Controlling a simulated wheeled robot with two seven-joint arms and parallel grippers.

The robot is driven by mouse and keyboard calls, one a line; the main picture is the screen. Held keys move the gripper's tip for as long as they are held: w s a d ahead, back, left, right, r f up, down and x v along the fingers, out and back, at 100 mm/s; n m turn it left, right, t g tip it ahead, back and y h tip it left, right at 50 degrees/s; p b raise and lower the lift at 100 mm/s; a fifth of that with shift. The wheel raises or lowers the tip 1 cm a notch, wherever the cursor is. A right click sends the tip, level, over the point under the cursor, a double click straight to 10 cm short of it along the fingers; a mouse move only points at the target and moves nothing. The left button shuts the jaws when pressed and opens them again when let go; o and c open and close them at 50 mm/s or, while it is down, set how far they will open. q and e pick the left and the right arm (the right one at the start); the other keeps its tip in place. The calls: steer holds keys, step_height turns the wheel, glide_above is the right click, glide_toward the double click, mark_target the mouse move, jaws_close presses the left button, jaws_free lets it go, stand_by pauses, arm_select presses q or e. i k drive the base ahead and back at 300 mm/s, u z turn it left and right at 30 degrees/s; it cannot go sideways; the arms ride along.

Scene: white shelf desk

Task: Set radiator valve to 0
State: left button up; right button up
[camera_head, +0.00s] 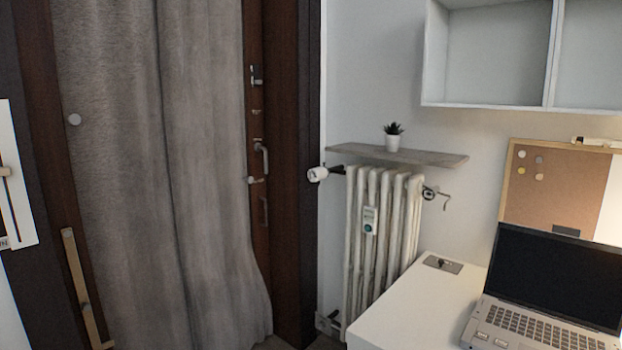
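A cream-coloured radiator (383,230) stands against the wall right of the dark door frame. Its white valve knob (317,174) sticks out to the left at the radiator's upper left corner, on a dark fitting. The number set on the knob is too small to read. A small white device with a green part (370,220) is fixed on the radiator's front. Neither of my grippers shows in the head view.
A white desk (400,318) with a laptop (552,280) stands in front right of the radiator. A wooden shelf (397,154) with a potted plant (394,137) hangs just above the radiator. A grey curtain (165,170) covers the door at left.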

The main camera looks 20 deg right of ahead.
mark_target(317, 174)
steer(key=u, duration=0.05)
steer(key=i, duration=2.65)
steer(key=z, duration=0.4)
